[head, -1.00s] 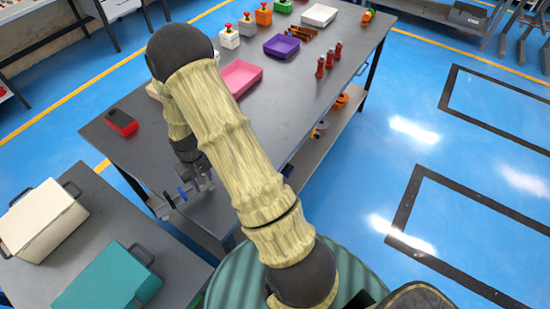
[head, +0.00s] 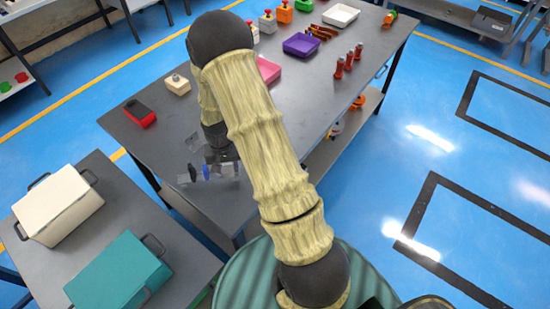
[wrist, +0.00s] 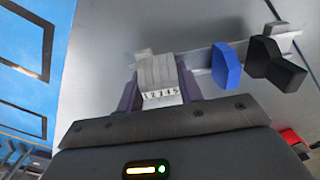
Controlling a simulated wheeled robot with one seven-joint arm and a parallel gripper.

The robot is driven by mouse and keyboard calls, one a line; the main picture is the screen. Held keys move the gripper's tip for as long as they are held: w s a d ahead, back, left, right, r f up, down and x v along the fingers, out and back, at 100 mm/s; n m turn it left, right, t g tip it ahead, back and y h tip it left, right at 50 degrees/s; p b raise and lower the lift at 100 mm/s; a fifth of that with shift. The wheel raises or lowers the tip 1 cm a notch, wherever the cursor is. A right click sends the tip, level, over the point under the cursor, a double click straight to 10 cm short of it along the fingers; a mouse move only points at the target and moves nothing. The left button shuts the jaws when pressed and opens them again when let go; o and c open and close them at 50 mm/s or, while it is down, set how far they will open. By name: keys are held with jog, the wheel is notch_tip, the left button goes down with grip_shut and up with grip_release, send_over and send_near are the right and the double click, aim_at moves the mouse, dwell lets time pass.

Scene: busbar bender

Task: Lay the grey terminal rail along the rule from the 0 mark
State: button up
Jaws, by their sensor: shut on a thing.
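The grey terminal rail is a thin pale strip in the wrist view (wrist: 201,57) that runs to the right. It carries a grey block numbered 1 to 5 near its left end, then a blue piece and a black piece. My gripper (wrist: 160,93) is shut on the grey block, with a dark purple finger on each side. In the head view the rail's blue piece (head: 206,172) shows over the table's near left part, below my wrist. I cannot tell whether the rail touches the table. I cannot make out the rule or its 0 mark.
The grey table (head: 290,110) bears a red box with a dark top (head: 140,112), a pink tray (head: 268,70), a purple tray (head: 301,45) and several red posts. A side table at lower left holds a cream case (head: 58,205) and a teal case (head: 118,272). Blue floor lies at right.

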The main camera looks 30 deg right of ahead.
jog(key=s+d+r+m+p, duration=0.1)
jog(key=d+r+m, duration=0.2)
jog(key=m, duration=1)
jog(key=s+d+r+m+p, duration=0.1)
jog(key=d+r+m, duration=0.3)
jog(key=d+m, duration=0.4)
jog(key=m+p, duration=0.1)
jog(key=m, duration=0.5)
jog(key=shift+d+r+m, duration=0.2)
jog(key=shift+d+m, duration=0.05)
jog(key=shift+m, duration=0.05)
jog(key=shift+s+f, duration=0.1)
jog(key=shift+f+p, duration=0.75)
jog(key=shift+f, duration=2.05)
jog(key=shift+f+p, duration=0.65)
jog(key=shift+f, duration=1.45)
